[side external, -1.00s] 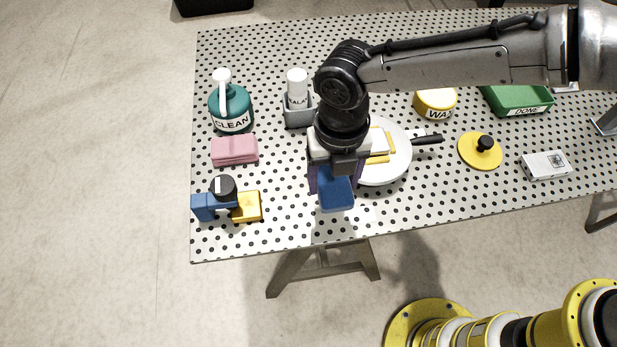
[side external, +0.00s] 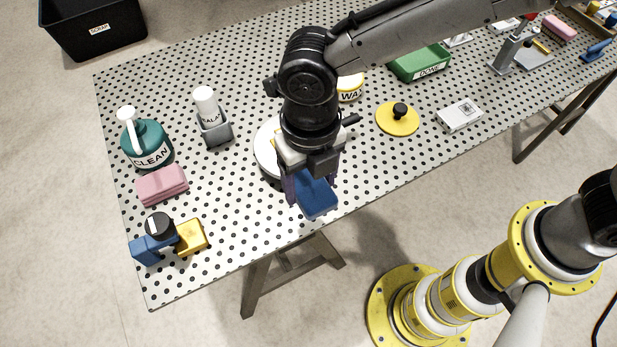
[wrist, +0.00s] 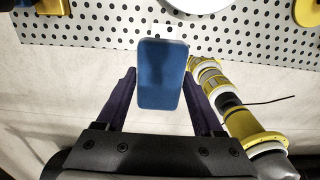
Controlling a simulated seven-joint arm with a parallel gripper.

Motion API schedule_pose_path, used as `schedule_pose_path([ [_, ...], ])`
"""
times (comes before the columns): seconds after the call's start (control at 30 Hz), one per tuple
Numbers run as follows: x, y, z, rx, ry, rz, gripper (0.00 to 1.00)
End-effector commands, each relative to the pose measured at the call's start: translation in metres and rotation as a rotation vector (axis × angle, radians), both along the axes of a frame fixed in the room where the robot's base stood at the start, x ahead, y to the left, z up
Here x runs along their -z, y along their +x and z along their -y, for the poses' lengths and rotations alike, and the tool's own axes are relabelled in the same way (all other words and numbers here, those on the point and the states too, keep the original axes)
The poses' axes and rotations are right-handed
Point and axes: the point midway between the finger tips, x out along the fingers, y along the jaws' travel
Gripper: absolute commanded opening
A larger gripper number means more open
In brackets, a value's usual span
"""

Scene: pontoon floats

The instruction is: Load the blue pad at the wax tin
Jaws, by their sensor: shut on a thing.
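The blue pad (side external: 317,197) is held in my gripper (side external: 308,187) above the front edge of the perforated table. In the wrist view the blue pad (wrist: 161,74) sits between the two dark fingers of my gripper (wrist: 160,92). The wax tin (side external: 350,87) is yellow with a white label, behind my wrist and partly hidden by it. Its yellow lid (side external: 398,118), or one like it, with a black knob lies to the right on the table.
A white round plate or pan (side external: 267,150) is mostly hidden behind my gripper. A green DONE tray (side external: 420,63) and a white box (side external: 460,116) lie to the right. A CLEAN bottle (side external: 147,145), pink sponges (side external: 162,186) and a grey holder (side external: 215,129) stand left.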

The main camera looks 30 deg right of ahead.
Motion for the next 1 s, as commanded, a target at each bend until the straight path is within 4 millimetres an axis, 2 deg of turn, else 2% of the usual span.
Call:
schedule_pose_path([
  [0.03, 0.0, 0.0, 0.0, 0.0, 0.0, 0.0, 0.4],
  [0.1, 0.0, 0.0, 0.0, 0.0, 0.0, 0.0, 0.27],
  [0.13, 0.0, 0.0, 0.0, 0.0, 0.0, 0.0, 0.24],
  [0.27, -0.001, -0.001, 0.001, 0.006, -0.009, -0.007, 0.24],
  [0.37, -0.009, 0.005, -0.005, 0.014, -0.001, -0.001, 0.24],
  [0.43, -0.013, 0.015, -0.009, 0.033, 0.002, 0.002, 0.24],
  [0.53, -0.018, 0.045, -0.005, 0.094, 0.007, 0.006, 0.24],
  [0.67, -0.02, 0.091, 0.011, 0.194, 0.01, 0.009, 0.24],
  [0.87, -0.017, 0.166, 0.058, 0.368, 0.013, 0.013, 0.24],
  [1.0, -0.012, 0.211, 0.102, 0.487, 0.013, 0.016, 0.24],
])
